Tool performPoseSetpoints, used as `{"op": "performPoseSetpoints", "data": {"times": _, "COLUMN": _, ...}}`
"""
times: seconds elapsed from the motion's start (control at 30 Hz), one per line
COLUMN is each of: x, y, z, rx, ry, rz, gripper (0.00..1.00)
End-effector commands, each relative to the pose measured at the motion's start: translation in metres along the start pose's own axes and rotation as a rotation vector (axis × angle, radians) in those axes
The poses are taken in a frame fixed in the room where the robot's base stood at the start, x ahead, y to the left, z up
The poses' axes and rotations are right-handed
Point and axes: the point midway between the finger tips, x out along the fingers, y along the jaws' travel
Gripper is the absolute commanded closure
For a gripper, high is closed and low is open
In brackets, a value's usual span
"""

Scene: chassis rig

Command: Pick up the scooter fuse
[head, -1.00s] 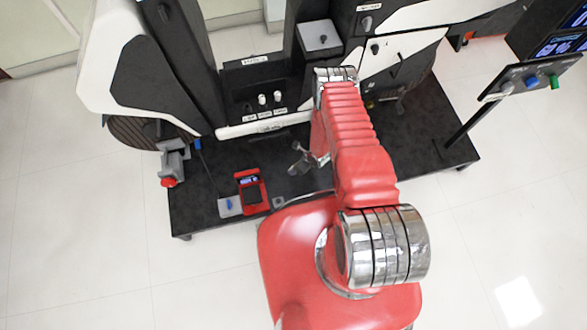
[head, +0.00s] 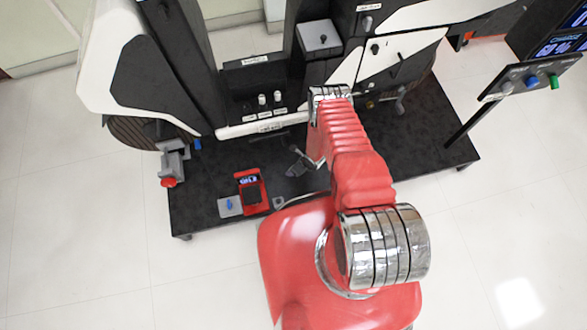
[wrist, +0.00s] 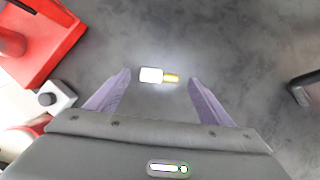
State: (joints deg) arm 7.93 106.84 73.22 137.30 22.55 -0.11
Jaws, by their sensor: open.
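The fuse (wrist: 158,75), a small piece with a white body and a yellow metallic end, lies on the dark platform in the wrist view. It lies crosswise between the two purple fingertips of my gripper (wrist: 159,80), with the white end toward the left finger. My gripper is open, with a gap between each finger and the fuse. The fuse's height relative to the fingertips is hard to tell. I cannot make out the fuse in the head view, and my red arm hides part of the platform there.
A red device (head: 251,190) and a grey pad (head: 230,206) with a blue part sit on the platform (head: 210,175). A dark pedal-like part (wrist: 302,88) is at the right in the wrist view. The white-and-black chassis (head: 265,128) stands behind. Platform around the fuse looks clear.

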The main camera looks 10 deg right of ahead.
Motion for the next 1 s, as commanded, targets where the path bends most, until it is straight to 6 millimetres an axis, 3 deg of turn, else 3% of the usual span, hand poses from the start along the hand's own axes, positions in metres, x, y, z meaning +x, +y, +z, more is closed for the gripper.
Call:
{"op": "performPoseSetpoints", "data": {"times": 0.27, "x": 0.020, "y": 0.001, "z": 0.000, "rx": 0.000, "ry": 0.001, "rz": 0.001, "gripper": 0.26}}
{"op": "performPoseSetpoints", "data": {"times": 0.83, "x": 0.021, "y": 0.000, "z": 0.000, "rx": 0.000, "ry": 0.001, "rz": 0.001, "gripper": 0.26}}
{"op": "performPoseSetpoints", "data": {"times": 1.0, "x": 0.021, "y": 0.000, "z": 0.000, "rx": 0.000, "ry": 0.001, "rz": 0.001, "gripper": 0.37}}
